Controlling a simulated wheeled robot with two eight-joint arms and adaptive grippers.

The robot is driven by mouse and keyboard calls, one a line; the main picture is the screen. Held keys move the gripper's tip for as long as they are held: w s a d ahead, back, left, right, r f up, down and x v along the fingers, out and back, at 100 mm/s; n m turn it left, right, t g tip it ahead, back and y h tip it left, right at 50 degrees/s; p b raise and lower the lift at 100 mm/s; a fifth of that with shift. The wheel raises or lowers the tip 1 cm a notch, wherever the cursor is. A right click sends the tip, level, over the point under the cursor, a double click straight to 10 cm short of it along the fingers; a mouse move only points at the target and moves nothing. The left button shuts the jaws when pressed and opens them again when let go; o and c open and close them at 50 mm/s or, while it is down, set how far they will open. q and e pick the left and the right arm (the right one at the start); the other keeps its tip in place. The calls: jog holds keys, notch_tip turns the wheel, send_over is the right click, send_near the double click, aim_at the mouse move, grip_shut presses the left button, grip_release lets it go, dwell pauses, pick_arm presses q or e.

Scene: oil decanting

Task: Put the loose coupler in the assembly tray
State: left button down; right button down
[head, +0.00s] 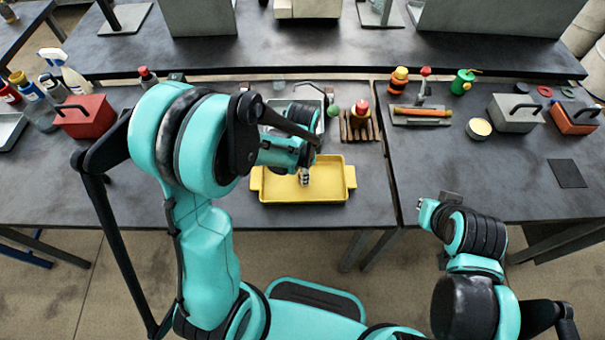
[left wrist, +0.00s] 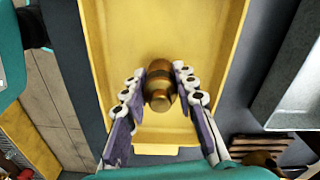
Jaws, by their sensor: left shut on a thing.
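The assembly tray is a yellow rectangular tray (head: 275,192) with end handles on the dark workbench. In the left wrist view the tray (left wrist: 215,20) fills the middle. My left gripper (head: 304,178) is over the tray, pointing down. In the left wrist view, my left gripper (left wrist: 159,85) is shut on a brass-coloured rounded coupler (left wrist: 158,88), one finger on each side. The coupler is within the tray's outline; whether it touches the floor is unclear. My right gripper (head: 450,198) is off the bench's front edge, away from the tray; its fingers are too unclear to read.
Behind the tray are a grey tray (head: 318,112) and a slatted wooden rack (head: 360,127) with a red-topped item. A red toolbox (head: 85,117) and bottles stand at left. A grey toolbox (head: 515,113) is at right. The bench right of the yellow tray is clear.

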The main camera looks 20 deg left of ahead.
pick_arm(q)
jog(key=shift+s, duration=0.1)
jog(key=c, duration=1.2)
grip_release()
jog(key=shift+f, duration=0.1)
notch_tip(320, 180, up, 11)
jog(key=p, duration=0.3)
jog(key=shift+r+p, duration=0.35)
jog(key=shift+r, duration=0.35)
jog(key=s+a+r+n+t, duration=0.4)
jog(key=s+r+n+t, duration=0.3)
jog(key=s+n, duration=0.3)
jog(key=shift+a+r+n, duration=0.2)
jog(key=shift+r+n, duration=0.45)
jog(key=shift+n, duration=0.15)
